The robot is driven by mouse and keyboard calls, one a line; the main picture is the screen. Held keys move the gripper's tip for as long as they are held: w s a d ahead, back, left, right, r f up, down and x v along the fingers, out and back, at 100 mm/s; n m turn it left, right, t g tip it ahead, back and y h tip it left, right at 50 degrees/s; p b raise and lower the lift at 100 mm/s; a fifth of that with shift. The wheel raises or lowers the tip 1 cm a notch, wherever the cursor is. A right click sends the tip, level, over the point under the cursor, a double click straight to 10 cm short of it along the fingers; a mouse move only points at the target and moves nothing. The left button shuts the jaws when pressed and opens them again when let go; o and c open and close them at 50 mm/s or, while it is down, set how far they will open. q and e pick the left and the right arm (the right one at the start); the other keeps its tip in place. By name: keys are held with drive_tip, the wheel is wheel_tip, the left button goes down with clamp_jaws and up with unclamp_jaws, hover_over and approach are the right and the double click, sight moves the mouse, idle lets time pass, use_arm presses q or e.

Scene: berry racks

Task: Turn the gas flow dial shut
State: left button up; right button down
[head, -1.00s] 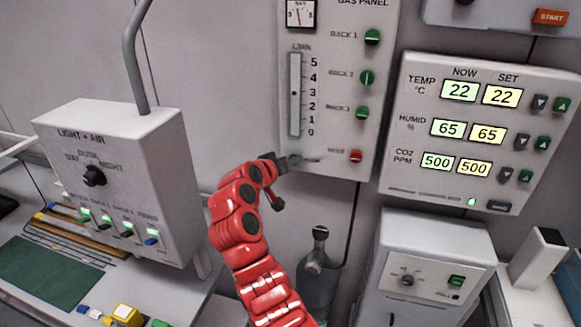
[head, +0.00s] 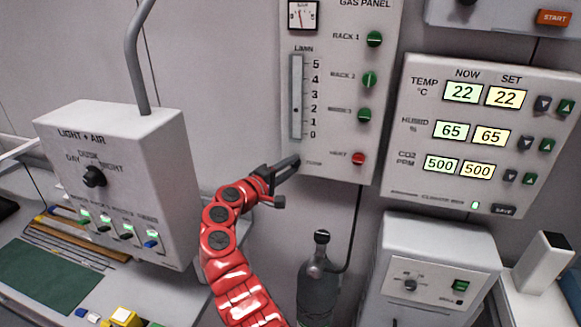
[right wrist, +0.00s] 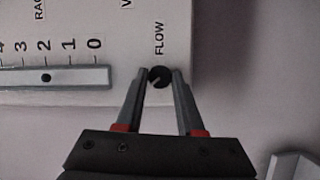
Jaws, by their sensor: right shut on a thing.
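The gas panel (head: 345,165) is on the wall in the head view. Its black flow dial (right wrist: 159,77) sits beside the FLOW label in the right wrist view, with a pale pointer line across it. My right gripper (right wrist: 160,73) has one finger on each side of the dial and is shut on it. In the head view my right gripper (head: 294,162) reaches the panel's lower left corner and hides the dial. The flow tube (head: 296,80) above it has a dark float at about 2. My left gripper is not in view.
The red vent knob (head: 358,158) is right of the dial, with several green rack knobs above it. A gas bottle (head: 318,280) stands below the panel. A light and air box (head: 150,200) stands at left, a climate panel (head: 400,110) at right.

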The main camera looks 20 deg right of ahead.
drive_tip(key=n, duration=0.2)
drive_tip(key=n+t+h, duration=0.1)
drive_tip(key=n, duration=0.1)
drive_tip(key=shift+f+n+t, duration=0.2)
drive_tip(key=shift+n+t, duration=0.1)
drive_tip(key=n+t, duration=0.1)
drive_tip(key=n, duration=0.1)
drive_tip(key=n+t+p, duration=0.1)
drive_tip(key=n, duration=0.2)
drive_tip(key=shift+h+p, duration=0.3)
drive_tip(key=n+t+p, duration=0.1)
drive_tip(key=n, duration=0.1)
drive_tip(key=n+t, duration=0.1)
drive_tip(key=n, duration=0.2)
drive_tip(key=shift+s+f+y+p, duration=0.1)
drive_tip(key=shift+y+p, duration=0.25)
drive_tip(key=shift+y, duration=0.05)
drive_tip(key=shift+d+n+t+p, duration=0.15)
drive_tip(key=shift+n+t+p, duration=0.4)
drive_tip(key=shift+n, duration=0.65)
drive_tip(key=shift+s+d+f+n+t+y+p, duration=0.1)
drive_tip(key=shift+n+t+y+p, duration=0.6)
drive_tip(key=shift+n, duration=0.9)
drive_tip(key=shift+f+n+t+y+p, duration=0.1)
drive_tip(key=shift+n+t+y+p, duration=0.5)
drive_tip(key=shift+n, duration=1)
drive_tip(key=c, duration=0.5)
unclamp_jaws()
drive_tip(key=shift+c, duration=0.2)
